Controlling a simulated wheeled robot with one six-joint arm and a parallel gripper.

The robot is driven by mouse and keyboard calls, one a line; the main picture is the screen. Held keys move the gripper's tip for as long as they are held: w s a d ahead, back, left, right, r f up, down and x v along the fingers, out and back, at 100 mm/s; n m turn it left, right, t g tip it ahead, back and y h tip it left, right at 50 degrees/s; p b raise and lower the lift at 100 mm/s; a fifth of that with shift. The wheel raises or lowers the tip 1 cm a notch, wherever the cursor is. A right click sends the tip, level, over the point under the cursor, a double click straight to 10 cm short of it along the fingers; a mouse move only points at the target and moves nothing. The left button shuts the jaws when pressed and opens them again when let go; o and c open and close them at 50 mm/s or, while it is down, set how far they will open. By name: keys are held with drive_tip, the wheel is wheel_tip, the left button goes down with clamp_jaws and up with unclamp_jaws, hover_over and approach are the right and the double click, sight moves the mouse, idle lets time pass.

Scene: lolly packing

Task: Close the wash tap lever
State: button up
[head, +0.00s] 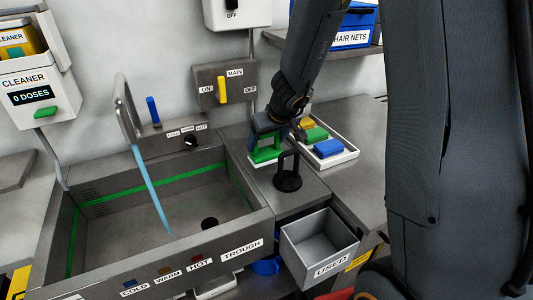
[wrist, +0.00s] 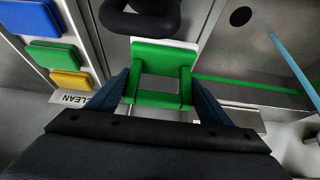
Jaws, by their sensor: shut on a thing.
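The wash tap lever (head: 153,110) is a blue handle, close to upright, on the ledge behind the trough. The grey spout (head: 126,105) arches to its left, and a blue stream of water (head: 150,188) runs from it into the trough. My gripper (head: 267,140) is to the right of the lever, over the counter beside the trough. It is shut on a green handled block (head: 264,156) with a white base. In the wrist view the green block (wrist: 158,90) sits between my two blue fingers. The lever is not in the wrist view.
The trough (head: 258,222) has a dark drain hole (head: 210,223). A black plug (head: 288,180) stands on the counter close to the green block. A white tray (head: 345,155) of coloured blocks lies right. A USED bin (head: 320,247) is in front. A yellow MAIN lever (head: 222,90) is on the wall.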

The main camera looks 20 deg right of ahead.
sight(266, 151)
drive_tip(key=shift+f+b, duration=1.35)
drive_tip(key=shift+f, duration=0.45)
drive_tip(key=shift+f, duration=0.2)
drive_tip(key=o, duration=1)
drive_tip(key=shift+c, duration=0.2)
drive_tip(key=shift+r, duration=0.15)
